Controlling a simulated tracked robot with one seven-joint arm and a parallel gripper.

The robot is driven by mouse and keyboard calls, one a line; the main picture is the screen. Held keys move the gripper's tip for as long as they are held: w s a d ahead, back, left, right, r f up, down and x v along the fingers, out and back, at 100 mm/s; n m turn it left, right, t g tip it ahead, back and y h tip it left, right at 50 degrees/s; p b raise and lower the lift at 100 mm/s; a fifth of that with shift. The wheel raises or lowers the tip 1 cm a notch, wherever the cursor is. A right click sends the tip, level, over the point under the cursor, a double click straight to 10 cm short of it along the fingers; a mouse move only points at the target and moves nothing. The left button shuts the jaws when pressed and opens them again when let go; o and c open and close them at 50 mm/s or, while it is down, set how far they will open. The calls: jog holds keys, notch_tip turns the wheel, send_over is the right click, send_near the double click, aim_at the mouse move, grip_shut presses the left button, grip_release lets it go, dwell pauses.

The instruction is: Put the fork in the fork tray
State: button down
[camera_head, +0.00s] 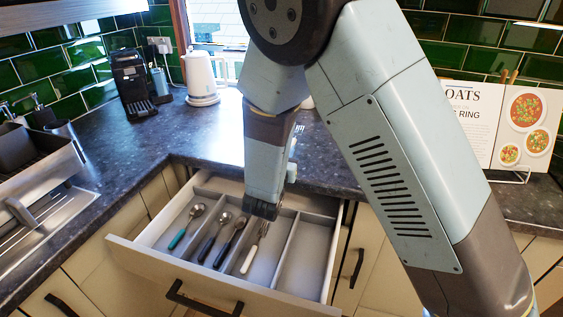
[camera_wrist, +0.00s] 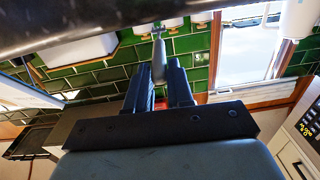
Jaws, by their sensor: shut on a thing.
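The fork (camera_head: 249,260) has a pale handle and metal tines, and shows in the head view over the open drawer (camera_head: 151,257). Its tines are toward my gripper and its handle toward the drawer front. My gripper (camera_head: 262,212) points down at the drawer and is shut on the fork. In the wrist view a pale, slim thing (camera_wrist: 159,62) shows between my fingers (camera_wrist: 160,88); it appears to be the fork. The fork is over the compartment right of several spoons. I cannot tell whether it touches the drawer floor. The exact grip is hidden.
Spoons with teal (camera_head: 177,239) and dark handles lie in the left compartments. The right compartment (camera_head: 305,255) looks empty. Dividers and the dark worktop (camera_head: 110,165) surround my gripper. A white kettle (camera_head: 202,78), a coffee machine (camera_head: 133,85) and a recipe board (camera_head: 490,120) stand behind.

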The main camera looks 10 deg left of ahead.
jog(key=shift+w+a+f, duration=0.2)
jog(key=shift+w+f, duration=0.2)
jog(key=shift+f, duration=0.2)
jog(key=shift+w+a+f, duration=0.1)
jog(key=shift+w+f, duration=0.1)
jog(key=shift+f, duration=1.3)
jog(key=shift+f, duration=0.15)
jog(key=c, duration=1)
grip_release()
jog(key=s+a, duration=0.1)
jog(key=s, duration=1.3)
jog(key=shift+a+r, duration=0.35)
jog(key=shift+w, duration=0.1)
